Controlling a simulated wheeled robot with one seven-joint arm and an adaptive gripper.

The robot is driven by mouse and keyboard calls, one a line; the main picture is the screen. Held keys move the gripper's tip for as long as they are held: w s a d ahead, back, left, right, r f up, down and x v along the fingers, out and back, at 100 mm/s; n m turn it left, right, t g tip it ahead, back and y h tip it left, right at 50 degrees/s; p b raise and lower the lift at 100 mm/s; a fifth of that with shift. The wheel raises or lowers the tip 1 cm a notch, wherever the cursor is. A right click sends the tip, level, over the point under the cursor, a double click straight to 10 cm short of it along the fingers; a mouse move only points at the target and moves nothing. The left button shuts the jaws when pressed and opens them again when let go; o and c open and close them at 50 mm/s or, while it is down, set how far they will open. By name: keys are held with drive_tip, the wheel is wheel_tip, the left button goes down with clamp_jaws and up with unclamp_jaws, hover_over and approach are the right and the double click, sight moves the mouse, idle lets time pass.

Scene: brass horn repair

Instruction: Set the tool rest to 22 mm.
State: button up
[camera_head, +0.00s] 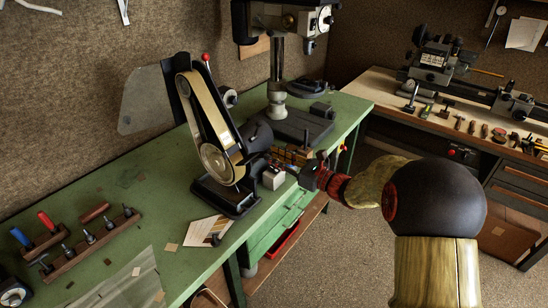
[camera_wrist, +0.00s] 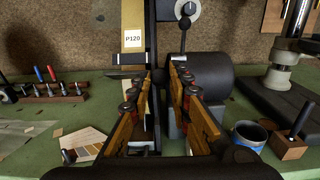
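The belt grinder (camera_head: 212,135) stands on the green bench with a tan belt (camera_wrist: 132,45) labelled P120. I cannot clearly make out its tool rest or any millimetre scale; the area low in front of the belt is partly hidden by my fingers. My gripper (camera_head: 284,166) reaches in from the right, close to the grinder's lower right side. In the wrist view, my gripper (camera_wrist: 163,78) has its two orange-and-black fingers apart, pointing at the grinder between the belt and the dark motor drum (camera_wrist: 204,80). Grey parts show between the fingers; I cannot tell whether they touch.
A drill press (camera_head: 280,105) stands right of the grinder. A blue cup (camera_wrist: 249,134) and a wooden block with a black handle (camera_wrist: 290,145) sit at the wrist view's right. A tool rack (camera_head: 90,245) and a sample card (camera_head: 207,230) lie left and in front.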

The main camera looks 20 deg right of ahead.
drive_tip(key=o, duration=0.3)
drive_tip(key=shift+o, duration=0.2)
drive_tip(key=v, duration=1.2)
